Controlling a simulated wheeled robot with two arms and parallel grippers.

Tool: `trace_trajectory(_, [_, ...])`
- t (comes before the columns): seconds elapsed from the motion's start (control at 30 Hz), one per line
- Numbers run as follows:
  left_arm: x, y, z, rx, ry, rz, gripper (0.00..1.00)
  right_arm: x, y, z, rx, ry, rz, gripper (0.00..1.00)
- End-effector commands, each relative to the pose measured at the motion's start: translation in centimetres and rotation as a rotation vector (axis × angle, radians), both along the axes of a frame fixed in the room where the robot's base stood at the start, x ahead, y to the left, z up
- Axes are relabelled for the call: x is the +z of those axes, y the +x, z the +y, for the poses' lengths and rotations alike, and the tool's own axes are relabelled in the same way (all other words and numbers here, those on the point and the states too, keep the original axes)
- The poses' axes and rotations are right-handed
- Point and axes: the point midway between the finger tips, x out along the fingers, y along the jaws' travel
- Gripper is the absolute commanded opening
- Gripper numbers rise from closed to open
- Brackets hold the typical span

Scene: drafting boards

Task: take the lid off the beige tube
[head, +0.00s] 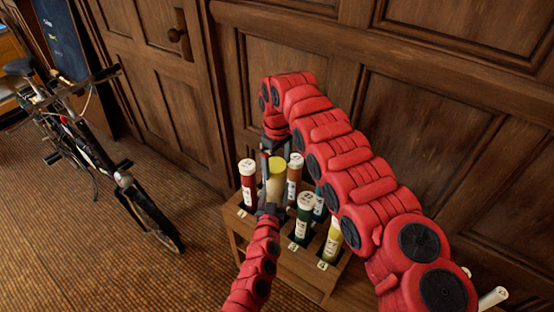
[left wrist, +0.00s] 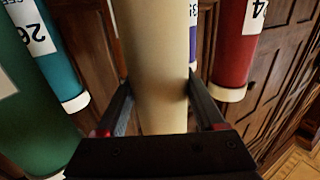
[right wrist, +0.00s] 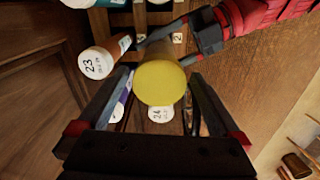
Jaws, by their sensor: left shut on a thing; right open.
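The beige tube (head: 275,190) with a yellow lid (head: 277,165) stands upright among other tubes at the rack. The tube's plain beige body (left wrist: 160,60) fills the middle of the left wrist view. My left gripper (head: 270,207) is shut on the tube's body, below the lid. My right gripper (head: 275,160) is open, pointing down from above, its fingers on either side of the lid. In the right wrist view the round yellow lid (right wrist: 160,83) lies between the spread fingers. The tube's lower end is hidden in the head view.
A wooden rack (head: 300,262) holds several tubes: red (head: 248,185), orange-brown (head: 294,178), green (head: 303,222) and yellow (head: 332,243), with white lids. They crowd close around the beige tube. Wood panelling stands behind. A bicycle (head: 110,165) is at left, with free floor between.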

Motion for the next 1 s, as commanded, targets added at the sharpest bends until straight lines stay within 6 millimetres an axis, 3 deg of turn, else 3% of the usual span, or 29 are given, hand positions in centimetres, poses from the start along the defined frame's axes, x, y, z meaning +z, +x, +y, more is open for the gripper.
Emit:
trace_trajectory(0.1, [-0.03, -0.01, -0.02, 0.0, 0.0, 0.001, 0.0, 0.02, 0.01, 0.0, 0.0, 0.0, 0.0, 1.0])
trace_trajectory(0.5, [-0.03, -0.01, -0.02, -0.001, -0.001, 0.001, 0.0, 0.05, 0.04, 0.01, 0.0, 0.0, -0.001, 0.28])
trace_trajectory(0.6, [-0.03, -0.01, -0.03, -0.001, 0.0, 0.001, 0.0, 0.05, 0.04, 0.01, 0.0, 0.0, -0.001, 0.14])
trace_trajectory(1.0, [-0.05, -0.01, -0.02, -0.001, 0.0, 0.001, 0.0, 0.17, 0.05, 0.01, 0.0, 0.0, -0.001, 0.14])
